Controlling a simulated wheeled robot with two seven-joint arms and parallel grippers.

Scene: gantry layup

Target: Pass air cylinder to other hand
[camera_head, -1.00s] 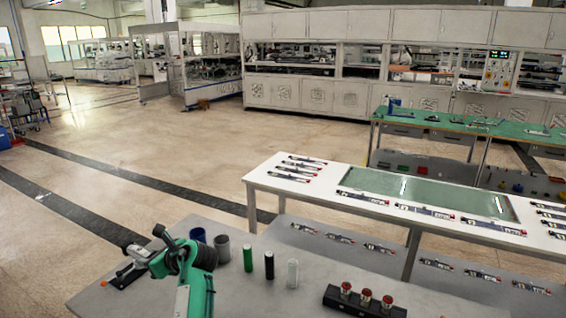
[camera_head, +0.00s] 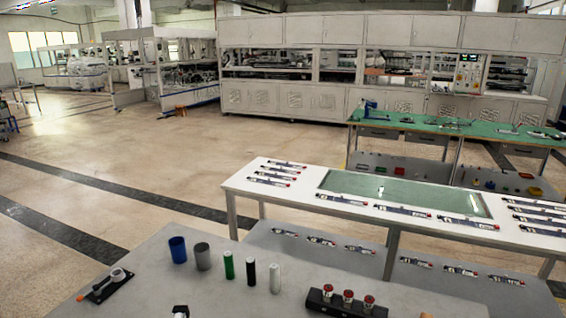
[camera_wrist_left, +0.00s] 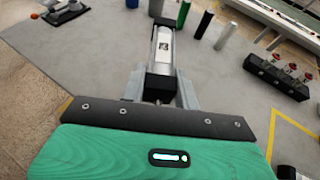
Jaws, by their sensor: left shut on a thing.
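The air cylinder (camera_wrist_left: 163,52) is a silver body with black end blocks and a small label, seen in the left wrist view. My left gripper (camera_wrist_left: 162,88) is shut on it, with one grey finger on each side of its near end. The cylinder points away from the gripper, above the grey table. In the head view a small black and white piece (camera_head: 180,312) shows at the bottom edge; I cannot tell surely if it is the cylinder's end. My right gripper is not identifiable in either view.
The grey table (camera_head: 140,262) carries a blue cup (camera_head: 178,249), a grey cup (camera_head: 202,257), green, black and white cylinders (camera_head: 250,272), a black block with red knobs (camera_head: 347,301) and a black holder (camera_head: 107,286) at left. A white table (camera_head: 240,187) stands beyond. The table's front middle is clear.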

